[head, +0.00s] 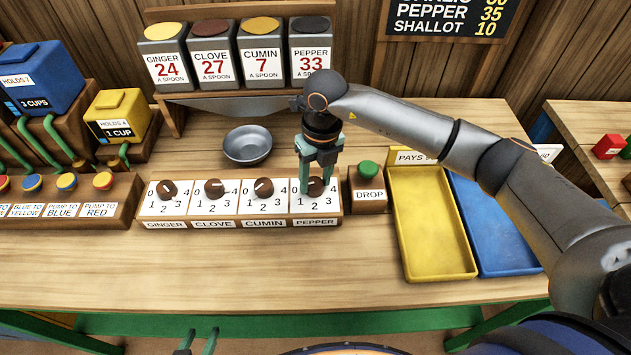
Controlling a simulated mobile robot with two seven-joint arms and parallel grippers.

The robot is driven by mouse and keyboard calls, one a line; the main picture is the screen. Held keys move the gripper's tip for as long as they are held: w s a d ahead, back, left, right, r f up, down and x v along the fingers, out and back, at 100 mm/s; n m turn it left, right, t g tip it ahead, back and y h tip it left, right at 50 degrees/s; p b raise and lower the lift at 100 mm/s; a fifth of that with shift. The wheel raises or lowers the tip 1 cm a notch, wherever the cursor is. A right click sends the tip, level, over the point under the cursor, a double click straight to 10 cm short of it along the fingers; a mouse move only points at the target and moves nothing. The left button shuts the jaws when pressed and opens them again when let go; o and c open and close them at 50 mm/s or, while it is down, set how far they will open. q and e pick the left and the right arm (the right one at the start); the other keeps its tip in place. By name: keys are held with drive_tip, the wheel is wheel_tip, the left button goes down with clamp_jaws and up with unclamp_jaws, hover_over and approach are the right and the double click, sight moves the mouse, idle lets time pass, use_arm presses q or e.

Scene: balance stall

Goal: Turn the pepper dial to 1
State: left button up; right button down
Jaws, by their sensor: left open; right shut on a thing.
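The pepper dial (316,187) is a brown round knob on a white plate numbered 0 to 4, the rightmost of the dials on the wooden panel. My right gripper (318,184) points down over it, shut on the knob. Its green fingers cover much of the knob, so its pointer setting cannot be read. The pepper label (315,222) is below the plate. My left gripper (199,342) is at the bottom edge, open and empty, with only its fingertips showing.
The ginger (168,189), clove (214,188) and cumin (264,187) dials sit to the left. A green drop button (368,169) stands close on the right. A metal bowl (248,145) is behind. Yellow (436,269) and blue (505,268) trays lie right. The front table is clear.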

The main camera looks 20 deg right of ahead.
sight(318, 179)
drive_tip(key=n+b, duration=0.3)
drive_tip(key=n, duration=0.1)
drive_tip(key=shift+w, duration=0.1)
drive_tip(key=shift+n+b, duration=0.65)
drive_tip(key=shift+n, duration=0.35)
drive_tip(key=shift+r, duration=0.1)
drive_tip(key=shift+c, duration=1.6)
unclamp_jaws()
wheel_tip(318, 179, up, 12)
drive_tip(key=b, duration=0.1)
drive_tip(key=shift+w+d+r, duration=0.2)
drive_tip(key=shift+w+d, duration=0.1)
drive_tip(key=shift+d, duration=0.05)
